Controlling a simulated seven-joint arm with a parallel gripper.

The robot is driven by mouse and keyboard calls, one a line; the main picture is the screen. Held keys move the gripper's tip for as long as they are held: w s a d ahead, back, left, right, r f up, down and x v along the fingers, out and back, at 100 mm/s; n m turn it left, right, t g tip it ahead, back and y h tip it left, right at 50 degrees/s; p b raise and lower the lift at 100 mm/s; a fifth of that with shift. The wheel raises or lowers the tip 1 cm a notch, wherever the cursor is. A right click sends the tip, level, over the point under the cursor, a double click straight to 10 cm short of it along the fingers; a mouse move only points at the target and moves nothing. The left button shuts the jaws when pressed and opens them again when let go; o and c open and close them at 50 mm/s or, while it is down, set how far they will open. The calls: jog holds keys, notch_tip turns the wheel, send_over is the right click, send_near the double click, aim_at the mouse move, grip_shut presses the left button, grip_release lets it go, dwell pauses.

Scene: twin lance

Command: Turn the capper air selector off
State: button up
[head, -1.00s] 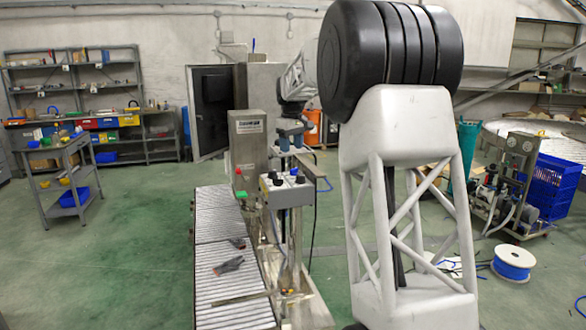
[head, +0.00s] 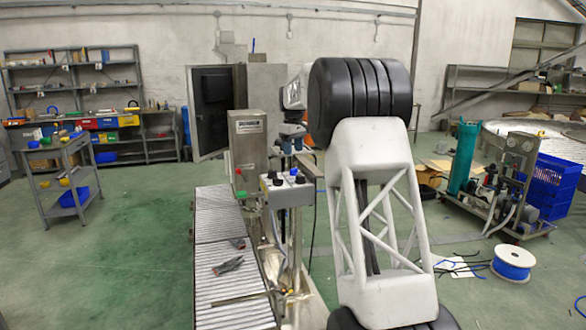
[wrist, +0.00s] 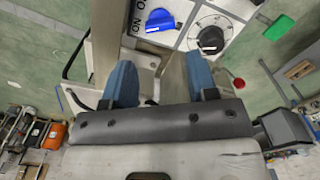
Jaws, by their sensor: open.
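A pale control box (head: 290,195) stands on a post beside the conveyor, with black and blue knobs on top. In the wrist view, a blue knob (wrist: 160,20) sits on a white plate marked "ON"; the rest of its lettering is cut off. To its right is a black knob (wrist: 210,38) on a round grey dial. I cannot tell which one is the capper air selector. My gripper (head: 291,147) is above the box in the head view. Its two blue fingers are apart and empty in the wrist view (wrist: 161,82), short of both knobs and touching neither.
A grey cabinet (head: 247,150) with red and green buttons stands just behind the box. The roller conveyor (head: 225,255) runs to the left, with a small dark tool on it. A green block (wrist: 279,27) and a red button (wrist: 238,84) show in the wrist view.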

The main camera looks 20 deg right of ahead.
aim_at(294, 171)
jog(key=shift+f, duration=0.1)
jog(key=shift+f, duration=3.8)
jog(key=c, duration=0.6)
